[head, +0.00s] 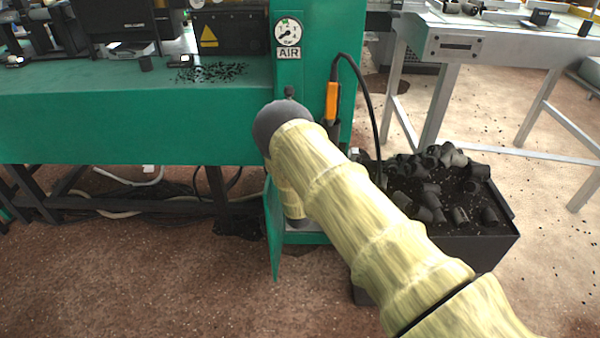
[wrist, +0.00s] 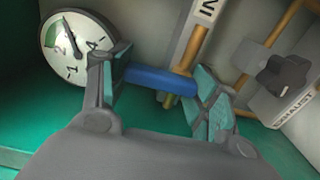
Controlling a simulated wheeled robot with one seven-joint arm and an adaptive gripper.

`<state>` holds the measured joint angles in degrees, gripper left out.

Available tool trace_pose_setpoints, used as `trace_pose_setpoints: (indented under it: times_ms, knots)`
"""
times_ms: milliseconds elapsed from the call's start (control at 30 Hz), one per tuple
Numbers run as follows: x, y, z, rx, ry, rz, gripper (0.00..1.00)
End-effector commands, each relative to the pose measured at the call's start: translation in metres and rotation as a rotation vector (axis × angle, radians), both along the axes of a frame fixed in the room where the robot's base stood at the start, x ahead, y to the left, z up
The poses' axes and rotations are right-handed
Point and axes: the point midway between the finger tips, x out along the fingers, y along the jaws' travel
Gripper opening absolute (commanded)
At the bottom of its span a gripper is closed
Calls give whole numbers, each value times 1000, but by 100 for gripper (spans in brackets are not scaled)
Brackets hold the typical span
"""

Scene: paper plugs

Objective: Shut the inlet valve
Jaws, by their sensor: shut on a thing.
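In the wrist view, the inlet valve's blue lever (wrist: 160,79) sits on an orange pipe (wrist: 193,50) beside a plate (wrist: 205,12) marked "IN". The lever lies crosswise to the pipe. My gripper (wrist: 158,88) has one finger at each end of the lever and is shut on it. A little brass-coloured fitting shows below the lever. In the head view, my arm reaches into the lower opening of the green cabinet, and the gripper and valve are hidden there.
A round dial gauge (wrist: 77,48) stands close left of my gripper. A black exhaust knob (wrist: 283,75) and another orange pipe are to the right. The open green cabinet door (head: 274,235) hangs beside my arm. A dark bin (head: 450,235) of black fittings stands right of the cabinet.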

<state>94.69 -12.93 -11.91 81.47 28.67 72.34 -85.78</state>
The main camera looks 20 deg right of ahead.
Motion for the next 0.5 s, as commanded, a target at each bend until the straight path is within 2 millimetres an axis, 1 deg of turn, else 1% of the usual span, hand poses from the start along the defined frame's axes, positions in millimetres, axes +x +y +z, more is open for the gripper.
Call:
trace_pose_setpoints:
  times_ms: [167,200,267,300,500]
  knots:
    - [0,-1,0,-1,0,-1,38]
    - [0,0,0,-1,1,-1,65]
    - [0,0,0,-1,1,-1,76]
    - [0,0,0,-1,1,0,83]
    - [0,0,0,0,1,0,84]
